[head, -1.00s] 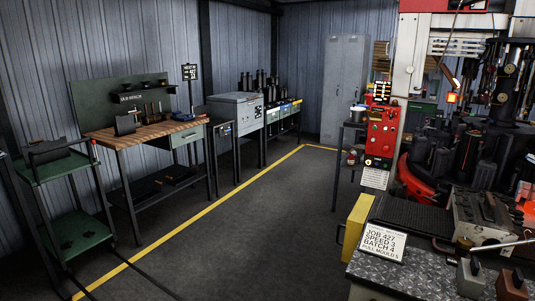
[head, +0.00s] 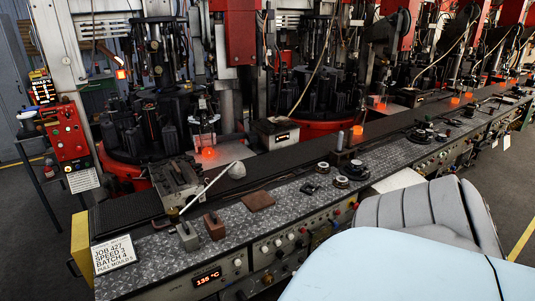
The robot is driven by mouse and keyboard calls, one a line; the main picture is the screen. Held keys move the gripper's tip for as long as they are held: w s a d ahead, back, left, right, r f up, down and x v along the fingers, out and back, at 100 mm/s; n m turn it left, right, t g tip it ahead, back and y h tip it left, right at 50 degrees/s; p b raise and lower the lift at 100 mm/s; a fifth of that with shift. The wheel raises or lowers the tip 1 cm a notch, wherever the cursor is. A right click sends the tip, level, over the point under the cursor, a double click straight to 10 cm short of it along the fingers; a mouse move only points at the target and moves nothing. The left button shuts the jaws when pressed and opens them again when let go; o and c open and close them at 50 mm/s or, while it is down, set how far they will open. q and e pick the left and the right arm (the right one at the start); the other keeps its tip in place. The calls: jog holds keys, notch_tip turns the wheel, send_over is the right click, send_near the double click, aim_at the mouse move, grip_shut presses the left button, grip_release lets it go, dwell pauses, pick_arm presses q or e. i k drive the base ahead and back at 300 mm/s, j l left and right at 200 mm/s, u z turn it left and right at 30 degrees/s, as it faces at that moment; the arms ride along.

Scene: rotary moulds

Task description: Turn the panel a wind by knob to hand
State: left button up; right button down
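A red control panel (head: 68,132) with several small buttons or knobs stands at the far left. Neither of my grippers is in view.
A card (head: 113,253) reads job 427, speed 3, batch 4. A lever with a grey knob (head: 237,170) rises over the console's patterned top (head: 300,200).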

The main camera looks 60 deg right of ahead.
aim_at(280, 253)
jog(key=z, duration=2.35)
